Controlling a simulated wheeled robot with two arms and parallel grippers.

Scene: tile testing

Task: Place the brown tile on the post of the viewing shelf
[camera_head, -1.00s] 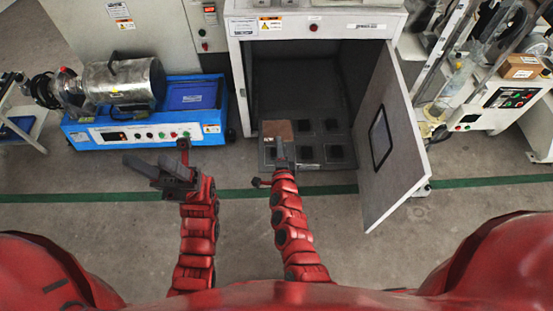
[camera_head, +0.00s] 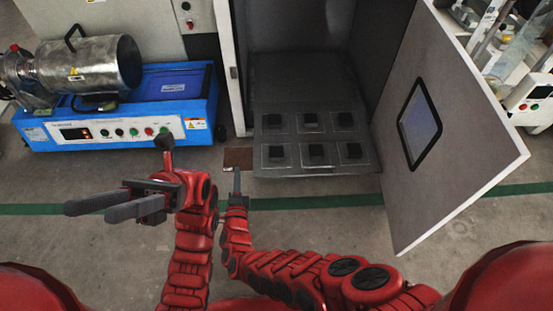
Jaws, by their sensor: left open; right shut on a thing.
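The brown tile (camera_head: 238,158) is small, flat and dark. My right gripper (camera_head: 237,172) is shut on it and holds it just left of the viewing shelf, outside the cabinet opening. The viewing shelf (camera_head: 314,169) is a dark grey plate at the cabinet's front, with several black square posts in two rows, all bare. Whether the tile touches the shelf's left edge cannot be told. My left gripper (camera_head: 90,211) is open and empty, out to the left over the floor.
The cabinet's door (camera_head: 455,125) stands open on the right. A blue machine (camera_head: 130,105) with a metal cylinder (camera_head: 90,64) is at the left. The cabinet's left wall edge (camera_head: 231,75) rises behind the tile. Open floor with a green stripe (camera_head: 318,202) lies in front.

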